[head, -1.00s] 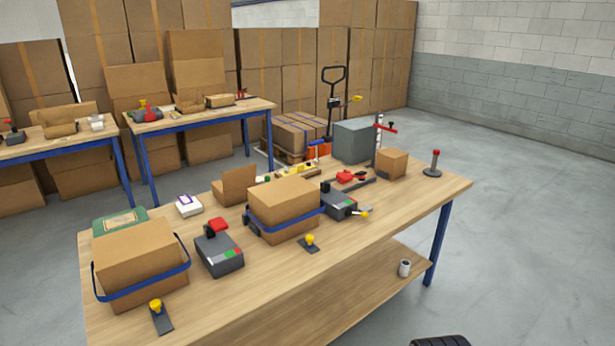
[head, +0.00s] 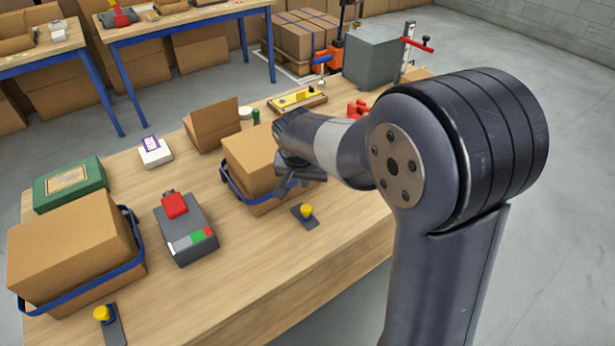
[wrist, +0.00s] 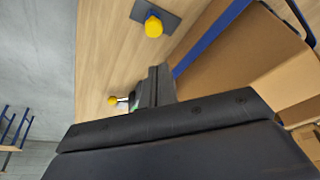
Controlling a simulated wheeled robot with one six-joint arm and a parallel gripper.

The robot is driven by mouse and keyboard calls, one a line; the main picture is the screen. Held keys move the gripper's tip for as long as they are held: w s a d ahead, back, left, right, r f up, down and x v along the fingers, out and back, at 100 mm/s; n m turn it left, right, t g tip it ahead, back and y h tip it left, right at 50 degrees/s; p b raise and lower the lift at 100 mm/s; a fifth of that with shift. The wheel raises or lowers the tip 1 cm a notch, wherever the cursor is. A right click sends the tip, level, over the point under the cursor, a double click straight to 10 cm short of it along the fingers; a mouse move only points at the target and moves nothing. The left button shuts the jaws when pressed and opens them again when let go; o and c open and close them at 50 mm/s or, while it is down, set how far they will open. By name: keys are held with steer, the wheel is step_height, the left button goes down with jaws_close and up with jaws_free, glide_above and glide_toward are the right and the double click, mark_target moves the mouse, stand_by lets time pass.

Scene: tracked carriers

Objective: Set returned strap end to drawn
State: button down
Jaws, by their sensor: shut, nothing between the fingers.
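Blue straps run around two cardboard boxes, the front left box (head: 65,250) and the middle box (head: 245,155). The front left strap (head: 85,287) and the middle strap (head: 235,192) show low on their boxes. A yellow knob on a dark plate (head: 305,212) lies in front of the middle box; it also shows in the wrist view (wrist: 154,26). My gripper (head: 286,188) is shut and empty, beside the middle box's front right side, and hides part of its strap. In the wrist view its fingers (wrist: 158,84) point along the strap (wrist: 205,42). I cannot tell which strap end is the returned one.
A second yellow-knob plate (head: 106,322) lies at the front left. A grey device with a red part (head: 185,228) stands between the boxes. In the wrist view another yellow knob (wrist: 112,100) sticks out beyond my fingers. Bare tabletop (head: 260,262) lies in front.

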mark_target(306, 213)
steer(key=x, duration=0.9)
steer(key=shift+f+p, duration=0.3)
steer(key=shift+f, duration=0.1)
steer(key=shift+s+d, duration=0.15)
steer(key=shift+s+d+b, duration=0.75)
steer(key=shift+s+b, duration=0.15)
steer(key=shift+s, duration=0.2)
